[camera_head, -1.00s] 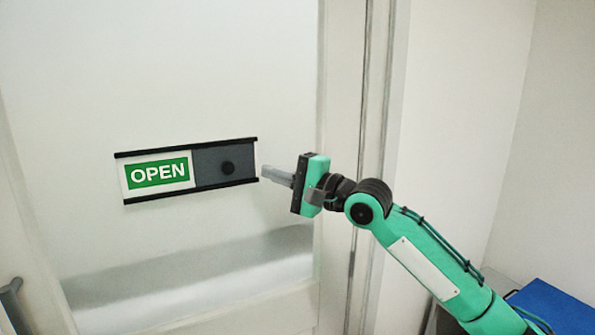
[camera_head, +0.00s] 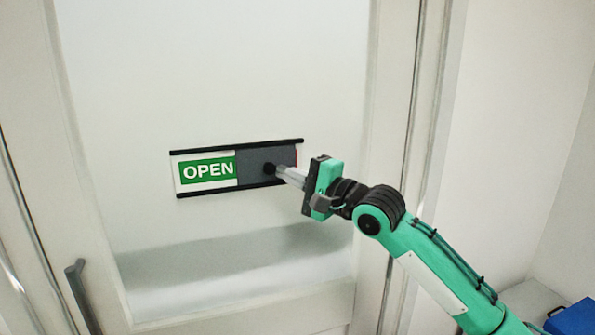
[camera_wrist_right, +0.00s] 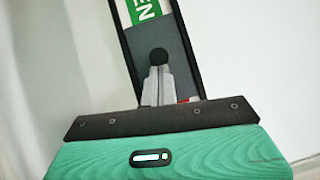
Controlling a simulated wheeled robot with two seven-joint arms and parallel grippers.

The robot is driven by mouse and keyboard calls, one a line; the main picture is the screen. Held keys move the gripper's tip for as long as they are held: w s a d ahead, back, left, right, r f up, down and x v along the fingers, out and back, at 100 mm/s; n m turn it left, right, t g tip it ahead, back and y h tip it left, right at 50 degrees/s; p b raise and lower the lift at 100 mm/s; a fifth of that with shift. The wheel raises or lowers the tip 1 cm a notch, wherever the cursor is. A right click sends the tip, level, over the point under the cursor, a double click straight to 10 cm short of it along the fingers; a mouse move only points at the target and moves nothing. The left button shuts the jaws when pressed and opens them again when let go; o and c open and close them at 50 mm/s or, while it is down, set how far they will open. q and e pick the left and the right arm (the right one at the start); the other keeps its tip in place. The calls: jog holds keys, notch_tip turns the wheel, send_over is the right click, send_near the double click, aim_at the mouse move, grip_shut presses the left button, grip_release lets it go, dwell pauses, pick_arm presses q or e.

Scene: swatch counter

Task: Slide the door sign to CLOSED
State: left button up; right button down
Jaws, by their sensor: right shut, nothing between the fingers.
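The door sign (camera_head: 205,188) is a black-railed holder on the door. Its left part reads OPEN in white on green (camera_head: 208,169). A grey slider (camera_head: 250,158) with a round black knob (camera_head: 269,168) covers most of the right part. A thin red strip (camera_head: 297,158) shows at the right end. My right gripper (camera_head: 279,171) is shut and empty, its fingertips against or very near the knob's right side. In the right wrist view the shut fingers (camera_wrist_right: 159,75) point at the knob (camera_wrist_right: 159,56); contact is hard to confirm. My left gripper is out of view.
The pale door (camera_head: 230,80) has a dark handle (camera_head: 78,285) at lower left. The door frame (camera_head: 425,110) stands right of the sign, behind my right arm. A blue object (camera_head: 572,320) is at lower right. The door around the sign is clear.

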jog(key=s+a+p, duration=0.1)
jog(key=a, duration=0.2)
jog(key=s+a+p, duration=0.1)
jog(key=a, duration=0.3)
jog(key=s+a+p, duration=0.1)
jog(key=a, duration=0.3)
jog(key=shift+s+a+p, duration=0.15)
jog(key=shift+s+p, duration=0.15)
jog(key=shift+s, duration=0.05)
jog(key=shift+w, duration=0.1)
